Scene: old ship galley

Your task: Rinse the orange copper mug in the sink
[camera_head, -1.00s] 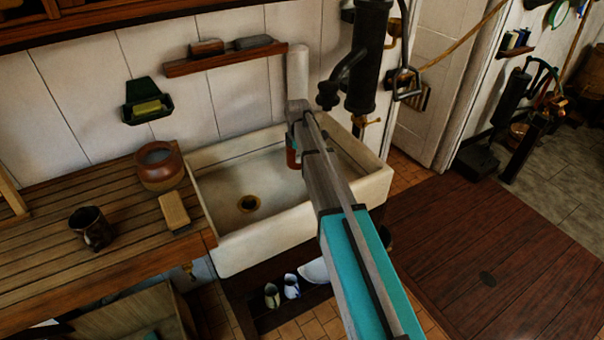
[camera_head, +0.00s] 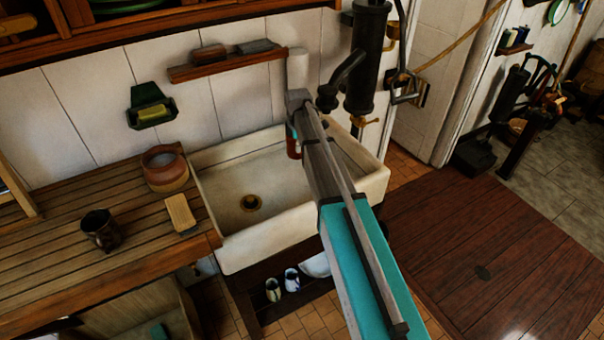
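A small reddish-orange piece (camera_head: 293,148) shows at the left edge of my arm, above the back of the basin. It may be the copper mug, but my arm hides most of it. A bit of teal shows just above it. My gripper is almost wholly hidden behind my arm, so its fingers and any hold cannot be made out. A dark mug (camera_head: 101,230) stands on the wooden counter at the left.
A black hand pump (camera_head: 367,60) with a spout and a brass tap (camera_head: 364,121) stand at the sink's back right. A brown pot (camera_head: 165,170) and a brush or block (camera_head: 181,213) sit on the counter (camera_head: 60,265). A shelf (camera_head: 225,66) and green soap holder (camera_head: 151,107) hang above.

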